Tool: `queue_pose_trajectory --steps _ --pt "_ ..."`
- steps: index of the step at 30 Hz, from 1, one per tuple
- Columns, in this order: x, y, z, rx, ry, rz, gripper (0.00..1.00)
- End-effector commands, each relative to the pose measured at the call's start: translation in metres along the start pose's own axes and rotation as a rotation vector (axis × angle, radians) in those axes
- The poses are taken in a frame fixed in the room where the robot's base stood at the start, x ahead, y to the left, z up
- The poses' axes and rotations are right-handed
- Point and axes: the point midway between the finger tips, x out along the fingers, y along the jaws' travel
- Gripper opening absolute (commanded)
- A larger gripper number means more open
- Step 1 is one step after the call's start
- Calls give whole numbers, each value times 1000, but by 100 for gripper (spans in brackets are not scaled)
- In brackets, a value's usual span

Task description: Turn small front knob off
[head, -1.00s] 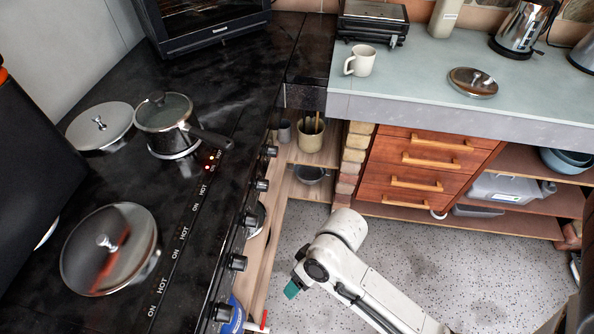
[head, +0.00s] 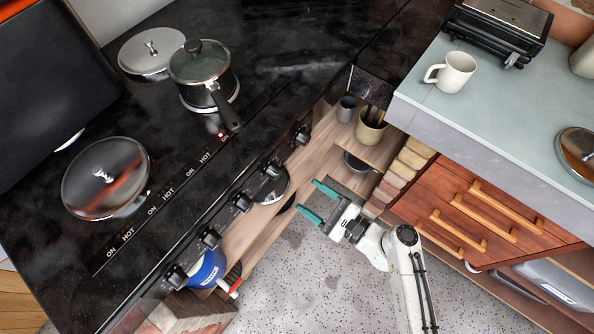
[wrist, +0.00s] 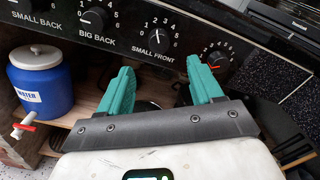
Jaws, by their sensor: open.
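The small front knob (wrist: 157,36) is black, above its "SMALL FRONT" label in the wrist view. Its exact setting is too small to read. In the head view it appears to be the second knob (head: 272,167) from the far end of the cooker's front panel. My gripper (head: 317,202) has two teal fingers, spread apart with nothing between them. It points at the panel from the floor side, a short gap away from the knobs. In the wrist view the fingertips (wrist: 160,66) lie just below the small front label, one on either side.
Other knobs flank it, including the big back knob (wrist: 93,17). A saucepan (head: 200,75) and a lidded pan (head: 105,178) stand on the black hob, where a red light (head: 221,134) glows. A blue water jug (head: 207,268) sits below the panel. The drawers (head: 465,215) are right of my arm.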

Motion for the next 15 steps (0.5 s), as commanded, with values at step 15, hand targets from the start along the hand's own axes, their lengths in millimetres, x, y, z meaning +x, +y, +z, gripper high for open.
queue_pose_trajectory --steps 15 --pt "85 0 2 -5 -3 5 65"
